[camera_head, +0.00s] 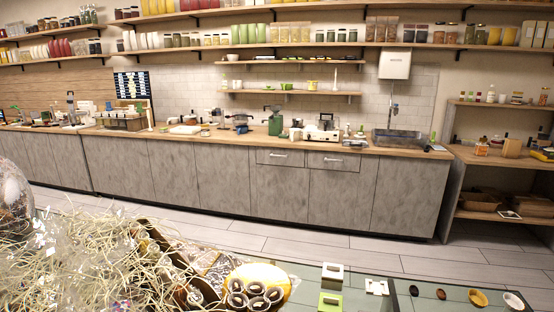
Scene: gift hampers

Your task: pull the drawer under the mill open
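A green appliance (275,121) that looks like the mill stands on the wooden counter along the far wall. Below the counter edge are two grey drawer fronts side by side. The left drawer (266,158) lies below the green appliance and has a pale bar handle (279,155). The right drawer (347,164) has a similar handle (333,159) and lies below a white appliance (322,132). Both drawers look closed, flush with the cabinet. My gripper is not in view.
A pale tiled floor (300,240) lies open before the cabinets. In the foreground, a table (355,298) bears a straw-filled hamper (60,260), a plate of dark round sweets (258,273) and small dishes. An open shelf unit (452,160) stands at right.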

